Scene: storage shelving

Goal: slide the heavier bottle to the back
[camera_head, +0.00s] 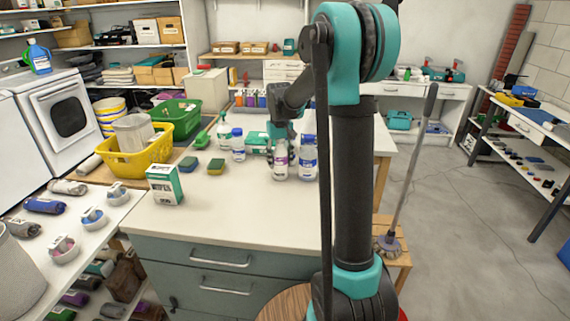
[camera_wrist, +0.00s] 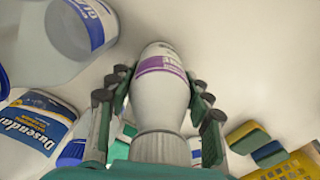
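Two bottles stand side by side near the back of the white counter (camera_head: 235,215). One is a white bottle with a purple-banded label (camera_head: 280,162); the other is a bottle with a blue label (camera_head: 308,160), just to its right. My gripper (camera_head: 281,148) is at the purple-labelled bottle from above. In the wrist view, its fingers (camera_wrist: 161,82) straddle this bottle (camera_wrist: 160,100), close to both sides. I cannot tell whether they press on it. The blue-labelled bottle (camera_wrist: 80,35) is apart, at the upper left. Neither bottle's weight can be seen.
A white bottle with a blue cap (camera_head: 238,147) and other cleaning containers stand left of the pair. Two sponges (camera_head: 216,167), a box (camera_head: 164,184) and a yellow basket (camera_head: 137,162) are further left. The counter's front is clear.

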